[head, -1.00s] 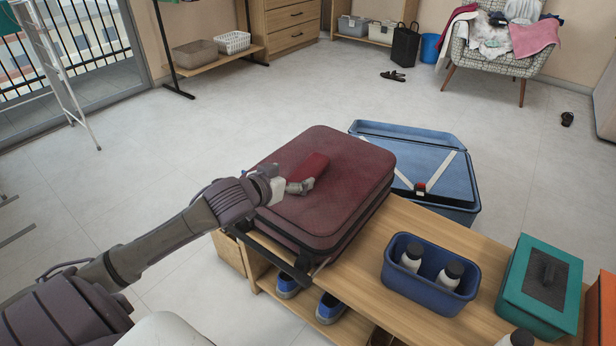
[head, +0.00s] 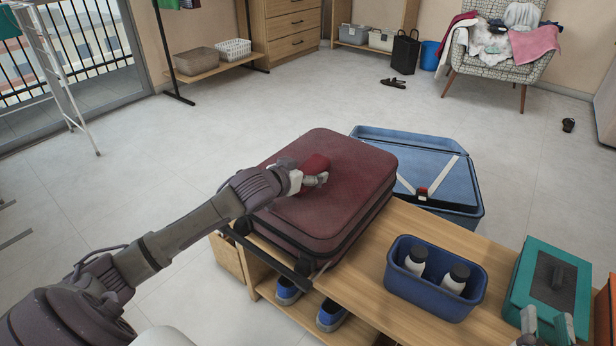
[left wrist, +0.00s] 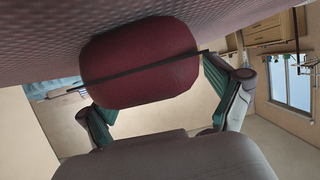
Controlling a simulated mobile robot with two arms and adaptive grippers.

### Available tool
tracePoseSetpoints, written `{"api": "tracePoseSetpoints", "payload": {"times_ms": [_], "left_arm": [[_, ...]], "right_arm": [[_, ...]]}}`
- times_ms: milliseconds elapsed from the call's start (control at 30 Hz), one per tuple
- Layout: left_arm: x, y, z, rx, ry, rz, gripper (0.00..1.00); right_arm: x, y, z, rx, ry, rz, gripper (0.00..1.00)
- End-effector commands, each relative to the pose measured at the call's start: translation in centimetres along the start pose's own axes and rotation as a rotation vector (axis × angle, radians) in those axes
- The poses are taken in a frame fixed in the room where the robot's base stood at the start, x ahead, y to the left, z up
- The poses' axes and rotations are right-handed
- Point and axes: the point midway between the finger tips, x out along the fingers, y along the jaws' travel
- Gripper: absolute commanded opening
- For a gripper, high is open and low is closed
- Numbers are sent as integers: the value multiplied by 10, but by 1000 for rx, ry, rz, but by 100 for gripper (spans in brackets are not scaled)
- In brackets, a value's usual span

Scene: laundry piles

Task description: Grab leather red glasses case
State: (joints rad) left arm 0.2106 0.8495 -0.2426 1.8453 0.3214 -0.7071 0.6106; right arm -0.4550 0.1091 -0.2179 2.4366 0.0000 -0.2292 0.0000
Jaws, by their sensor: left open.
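The red leather glasses case (head: 315,163) lies on top of the closed maroon suitcase (head: 350,180), partly hidden behind my left gripper (head: 318,179). In the left wrist view the case (left wrist: 140,65) shows its rounded end with a dark seam across it. The open fingers of my left gripper (left wrist: 168,108) stand apart on either side of the case. I cannot tell whether they touch it. My right gripper (head: 546,322) shows only its fingertips at the bottom right edge, spread apart with nothing seen between them.
The suitcase sits on a wooden bench (head: 350,275). A blue bin with two bottles (head: 436,298) and a teal box (head: 575,282) stand to the right. An open blue suitcase (head: 440,170) lies behind. Shoes are on the lower shelf.

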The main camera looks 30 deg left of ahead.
Motion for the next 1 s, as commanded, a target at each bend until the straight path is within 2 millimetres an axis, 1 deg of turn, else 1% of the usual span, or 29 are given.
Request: {"api": "tracePoseSetpoints", "payload": {"times_ms": [133,167,500,567,933,1000], "left_arm": [[0,0,0,0,0,0,92],[0,0,0,0,0,0,90],[0,0,0,0,0,0,33],[0,0,0,0,0,0,24],[-2,0,-4,0,1,0,24],[-3,0,-7,-1,2,0,24]], "right_arm": [[0,0,0,0,0,0,36],[0,0,0,0,-1,0,36],[0,0,0,0,-2,0,36],[0,0,0,0,-2,0,36],[0,0,1,0,-16,1,36],[-1,2,9,-1,-61,3,36]]}}
